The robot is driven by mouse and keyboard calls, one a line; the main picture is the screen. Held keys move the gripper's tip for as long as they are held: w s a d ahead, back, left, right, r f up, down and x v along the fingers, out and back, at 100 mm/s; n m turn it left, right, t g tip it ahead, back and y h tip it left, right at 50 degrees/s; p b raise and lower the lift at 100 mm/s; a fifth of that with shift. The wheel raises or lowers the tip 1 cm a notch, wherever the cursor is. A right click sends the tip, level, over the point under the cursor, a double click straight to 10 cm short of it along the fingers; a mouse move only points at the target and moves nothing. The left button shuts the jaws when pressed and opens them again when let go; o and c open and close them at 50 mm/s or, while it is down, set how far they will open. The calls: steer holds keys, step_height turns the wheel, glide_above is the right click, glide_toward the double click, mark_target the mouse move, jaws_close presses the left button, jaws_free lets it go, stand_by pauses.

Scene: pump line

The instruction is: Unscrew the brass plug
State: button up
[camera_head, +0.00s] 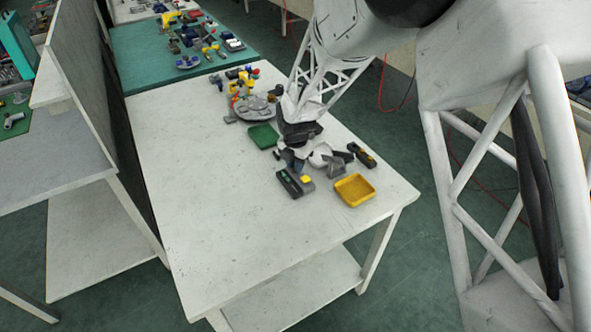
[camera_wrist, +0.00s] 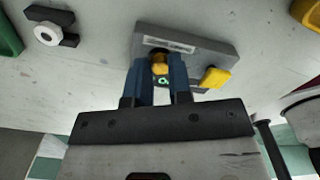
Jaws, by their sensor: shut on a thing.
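In the wrist view, a grey block (camera_wrist: 200,48) with a white label strip lies on the table. The brass plug (camera_wrist: 160,57) shows between the two blue fingers of my gripper (camera_wrist: 161,72). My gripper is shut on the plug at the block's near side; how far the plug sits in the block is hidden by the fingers. A small green ring shows just below it between the fingers. A yellow square knob (camera_wrist: 215,77) is on the block, right of the fingers. In the head view, my gripper (camera_head: 292,168) is down at the block (camera_head: 290,184), and the plug cannot be made out.
A yellow tray (camera_head: 355,191) and a black-and-yellow tool (camera_head: 361,155) are to the right. A green tray (camera_head: 263,136) is behind. A dark part with a white ring (camera_wrist: 47,33) lies left in the wrist view. The table's front and left are clear.

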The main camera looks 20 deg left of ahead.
steer(key=shift+n, duration=0.5)
steer(key=n, duration=0.3)
steer(key=shift+n, duration=2)
steer(key=o, duration=0.6)
steer(key=shift+r, duration=0.2)
steer(key=shift+r, duration=2.05)
